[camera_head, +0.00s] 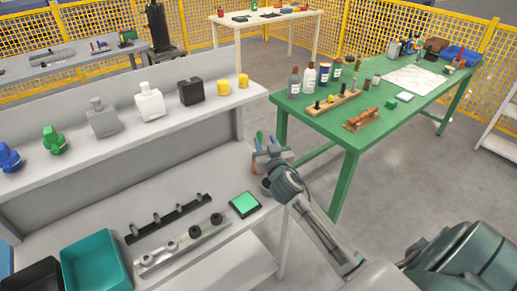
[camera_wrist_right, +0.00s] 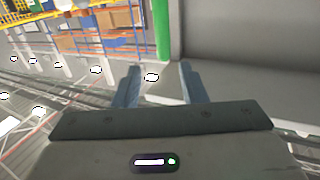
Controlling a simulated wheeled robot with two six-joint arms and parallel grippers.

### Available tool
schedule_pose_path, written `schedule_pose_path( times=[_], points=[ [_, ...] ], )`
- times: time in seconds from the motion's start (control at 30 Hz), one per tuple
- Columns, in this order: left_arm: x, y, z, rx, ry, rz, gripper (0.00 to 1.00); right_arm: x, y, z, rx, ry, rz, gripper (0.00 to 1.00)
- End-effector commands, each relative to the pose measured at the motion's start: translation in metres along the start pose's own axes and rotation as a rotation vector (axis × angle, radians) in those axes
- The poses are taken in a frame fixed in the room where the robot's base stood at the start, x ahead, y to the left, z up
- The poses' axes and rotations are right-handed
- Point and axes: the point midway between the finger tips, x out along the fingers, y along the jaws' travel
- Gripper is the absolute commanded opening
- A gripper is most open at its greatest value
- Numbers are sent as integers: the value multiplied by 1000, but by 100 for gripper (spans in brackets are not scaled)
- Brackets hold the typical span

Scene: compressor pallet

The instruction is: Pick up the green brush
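A small upright green piece (camera_head: 259,136), which looks like the green brush, shows just beyond my right gripper (camera_head: 264,152) at the right end of the grey workbench. My left gripper is not in view.
A bench shelf (camera_head: 125,125) holds several coloured bottle-like parts and two yellow pieces. Below are a green-topped pad (camera_head: 245,204), a metal rail with round parts (camera_head: 180,245) and a teal bin (camera_head: 95,262). A green table (camera_head: 350,130) with bottles stands across a floor gap.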

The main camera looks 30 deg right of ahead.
Motion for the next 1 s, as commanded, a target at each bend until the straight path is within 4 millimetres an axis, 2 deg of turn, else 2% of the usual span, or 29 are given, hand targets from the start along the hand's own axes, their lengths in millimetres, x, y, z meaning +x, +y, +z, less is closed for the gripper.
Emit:
schedule_pose_path(
  times=[0.23, 0.53, 0.83, 0.87, 1.0],
  points=[
    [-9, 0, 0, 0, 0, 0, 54, 19, -2, 0, 1, -1, 1, 38],
    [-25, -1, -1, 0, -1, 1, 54, 56, -6, 5, -1, -1, 0, 38],
    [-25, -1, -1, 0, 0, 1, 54, 61, -6, 8, 0, -1, -1, 38],
    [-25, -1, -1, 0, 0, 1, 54, 61, -6, 8, 0, -1, -1, 36],
    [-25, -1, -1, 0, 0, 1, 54, 61, -6, 8, 0, -1, 0, 9]
  ],
)
